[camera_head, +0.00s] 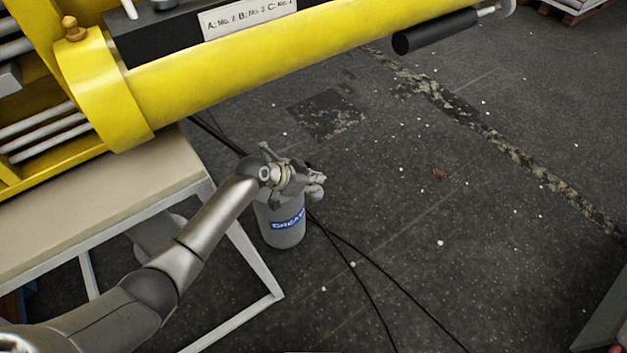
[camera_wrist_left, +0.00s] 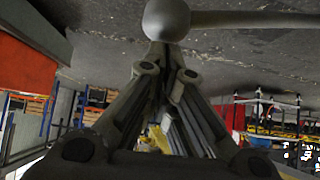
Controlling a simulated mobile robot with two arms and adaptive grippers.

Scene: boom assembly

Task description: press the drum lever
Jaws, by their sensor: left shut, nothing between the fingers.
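The grey drum (camera_head: 281,228) with a blue "GREASE" label stands upright on the floor beside the bench. My left gripper (camera_head: 300,177) is over the top of the drum and hides much of its lid. In the left wrist view a grey rod with a round knob (camera_wrist_left: 167,19), seemingly the drum lever, lies just beyond the closed fingertips (camera_wrist_left: 165,64). The fingers are shut with nothing between them. I cannot tell whether they touch the knob. My right gripper is not in view.
A yellow boom (camera_head: 240,75) extends above the drum, with a black cylinder (camera_head: 435,32) near its far end. A beige bench (camera_head: 110,195) with a pale metal frame stands at the left. Black cables (camera_head: 345,245) run across the floor. The dark floor to the right is mostly clear.

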